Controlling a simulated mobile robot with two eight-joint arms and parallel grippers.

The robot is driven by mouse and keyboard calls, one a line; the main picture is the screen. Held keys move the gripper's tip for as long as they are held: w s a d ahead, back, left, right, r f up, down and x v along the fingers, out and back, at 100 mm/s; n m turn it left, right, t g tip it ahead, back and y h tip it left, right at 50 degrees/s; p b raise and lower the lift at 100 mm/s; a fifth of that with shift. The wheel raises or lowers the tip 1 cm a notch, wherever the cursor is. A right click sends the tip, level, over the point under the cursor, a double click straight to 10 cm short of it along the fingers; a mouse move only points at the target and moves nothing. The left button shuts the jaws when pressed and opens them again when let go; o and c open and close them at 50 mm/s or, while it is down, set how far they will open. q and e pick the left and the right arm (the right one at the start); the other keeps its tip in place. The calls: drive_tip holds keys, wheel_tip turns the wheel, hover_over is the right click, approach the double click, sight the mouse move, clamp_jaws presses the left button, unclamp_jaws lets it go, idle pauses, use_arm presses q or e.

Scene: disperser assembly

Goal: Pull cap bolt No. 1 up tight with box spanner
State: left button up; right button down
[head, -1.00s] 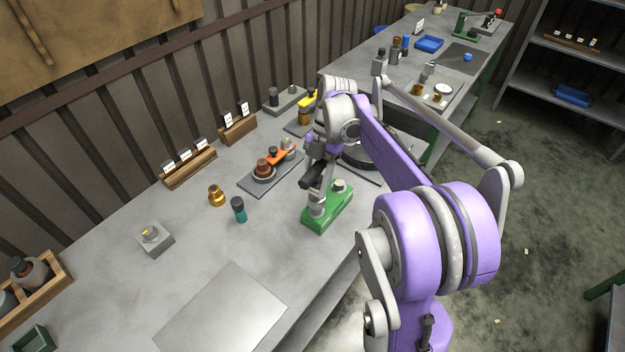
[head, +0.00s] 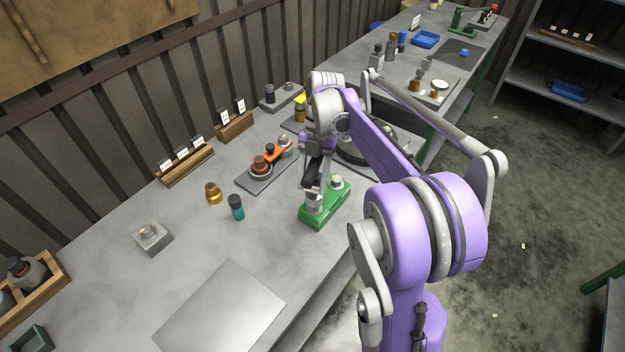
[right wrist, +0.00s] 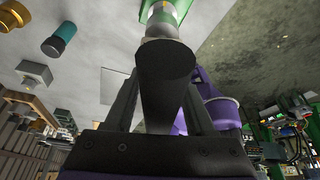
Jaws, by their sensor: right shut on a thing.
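The green block (head: 325,207) sits near the front edge of the bench, with a pale bolt head (head: 336,181) showing at its far end. My right gripper (head: 315,172) is over the block's near end. It is shut on the black handle of the box spanner (right wrist: 166,75), with a finger on either side in the right wrist view. The spanner's grey lower end (head: 313,202) is at the near end of the block. Cap bolt No. 1 cannot be told apart there, and I cannot tell how the spanner sits on it. My left gripper is not in view.
A dark plate (head: 250,179) with an orange-handled part lies behind the block. A teal-and-black cylinder (head: 237,208) and a brass piece (head: 213,193) stand to the left. A flat metal sheet (head: 220,310) lies in front. The bench between is clear.

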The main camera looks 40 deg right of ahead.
sight(312, 190)
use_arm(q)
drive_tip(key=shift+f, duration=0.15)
use_arm(e)
drive_tip(key=shift+f, duration=0.2)
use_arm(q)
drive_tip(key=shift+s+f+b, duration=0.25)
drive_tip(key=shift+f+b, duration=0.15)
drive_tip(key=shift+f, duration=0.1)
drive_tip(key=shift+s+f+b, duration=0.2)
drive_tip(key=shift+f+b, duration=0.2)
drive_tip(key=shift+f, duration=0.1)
use_arm(e)
drive_tip(key=shift+f, duration=1.45)
